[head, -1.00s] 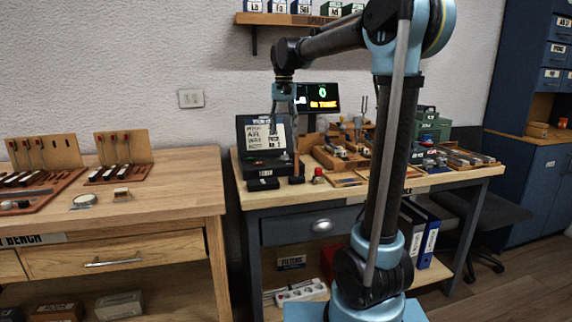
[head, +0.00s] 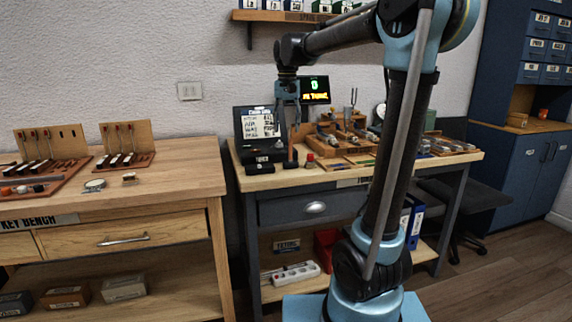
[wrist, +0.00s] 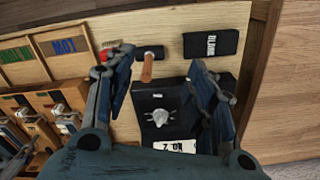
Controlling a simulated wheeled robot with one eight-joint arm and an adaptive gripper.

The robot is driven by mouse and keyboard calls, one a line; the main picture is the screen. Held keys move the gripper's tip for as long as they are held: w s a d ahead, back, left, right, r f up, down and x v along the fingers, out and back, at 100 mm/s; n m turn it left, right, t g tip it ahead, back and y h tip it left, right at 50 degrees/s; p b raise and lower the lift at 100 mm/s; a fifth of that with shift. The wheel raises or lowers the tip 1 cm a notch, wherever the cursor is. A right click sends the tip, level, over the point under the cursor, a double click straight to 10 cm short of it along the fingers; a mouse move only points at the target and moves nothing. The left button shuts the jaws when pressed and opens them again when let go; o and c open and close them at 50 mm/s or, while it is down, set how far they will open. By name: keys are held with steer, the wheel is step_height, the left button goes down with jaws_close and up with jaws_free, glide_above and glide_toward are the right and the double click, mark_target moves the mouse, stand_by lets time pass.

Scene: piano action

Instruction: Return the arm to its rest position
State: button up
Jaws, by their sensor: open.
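My gripper (head: 288,92) hangs pointing down in front of the wall, above the dark-framed bench (head: 340,184). My arm reaches up from its base and bends left over that bench. In the wrist view my gripper (wrist: 165,85) has its two fingers spread wide apart with nothing between them touching them. Below it lie a black case with a metal knob (wrist: 160,117), a tool with a wooden handle (wrist: 147,68) and a black block (wrist: 211,43).
A wooden key bench (head: 175,184) stands at left with key racks. A lit display (head: 315,90) and wooden trays are at the back of the dark-framed bench. A shelf (head: 285,15) hangs above. A blue cabinet (head: 535,160) is at right.

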steer(key=s+d+f+t, duration=0.1)
steer(key=s+d+f, duration=0.45)
steer(key=s, duration=0.25)
steer(key=s+d+f, duration=0.5)
steer(key=s+d, duration=0.2)
steer(key=s+d+f, duration=0.3)
steer(key=s+f, duration=0.4)
steer(key=f, duration=0.1)
steer(key=s+d+f+n+t, duration=0.1)
steer(key=s+d+f, duration=0.2)
steer(key=s+f, duration=0.4)
steer(key=shift+f, duration=0.55)
steer(key=shift+w+f, duration=0.2)
steer(key=shift+w, duration=0.2)
stand_by(2.3)
